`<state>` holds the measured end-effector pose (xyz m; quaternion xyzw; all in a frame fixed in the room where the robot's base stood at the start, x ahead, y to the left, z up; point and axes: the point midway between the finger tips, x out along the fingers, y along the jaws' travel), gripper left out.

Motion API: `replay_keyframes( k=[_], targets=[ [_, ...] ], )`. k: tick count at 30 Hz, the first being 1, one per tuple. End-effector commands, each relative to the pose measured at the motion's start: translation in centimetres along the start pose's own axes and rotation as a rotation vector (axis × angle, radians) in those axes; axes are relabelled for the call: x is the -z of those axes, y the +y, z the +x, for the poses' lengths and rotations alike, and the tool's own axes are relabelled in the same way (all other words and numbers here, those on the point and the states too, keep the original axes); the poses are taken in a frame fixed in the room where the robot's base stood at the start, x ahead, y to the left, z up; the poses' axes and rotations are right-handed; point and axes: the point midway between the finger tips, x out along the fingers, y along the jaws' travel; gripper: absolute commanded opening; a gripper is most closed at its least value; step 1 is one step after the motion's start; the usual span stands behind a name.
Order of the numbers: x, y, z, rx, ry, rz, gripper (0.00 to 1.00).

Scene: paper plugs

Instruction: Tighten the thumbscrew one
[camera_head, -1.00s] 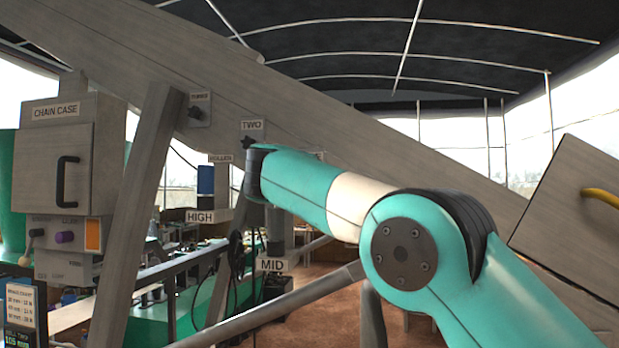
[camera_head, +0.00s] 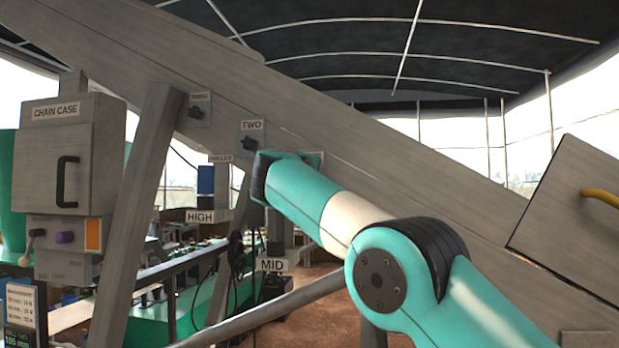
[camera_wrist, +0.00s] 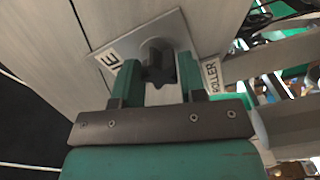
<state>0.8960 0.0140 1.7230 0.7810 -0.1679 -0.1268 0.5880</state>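My gripper (camera_wrist: 157,80) is open, with one green finger on each side of the knob. Narrow gaps seem to show beside the knob; whether the fingertips reach fully around it in depth is unclear. In the head view my arm hides this knob and my fingers; only a plate edge (camera_head: 317,157) shows behind my wrist.
Thumbscrew two (camera_head: 250,142) sits on the sloping grey beam (camera_head: 370,165), just left of my wrist. Another thumbscrew (camera_head: 196,112) is farther up the beam. A "ROLLER" label (camera_wrist: 213,77) is right of the fingers. A yellow-handled grey panel (camera_head: 565,215) stands right.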

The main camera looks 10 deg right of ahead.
Motion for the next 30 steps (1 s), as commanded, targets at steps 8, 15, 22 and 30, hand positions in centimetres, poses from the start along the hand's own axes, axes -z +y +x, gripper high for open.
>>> replay_keyframes(
  k=[8, 15, 22, 30],
  targets=[
    [0.0, 0.01, -0.02, 0.0, 0.0, 0.0, 0.14],
    [0.0, -0.02, -0.02, 0.0, 0.0, 0.213, 0.14],
    [0.0, -0.09, -0.01, 0.001, 0.0, 0.634, 0.14],
    [0.01, -0.03, -0.03, -0.001, 0.002, 1.134, 0.14]
  ],
)
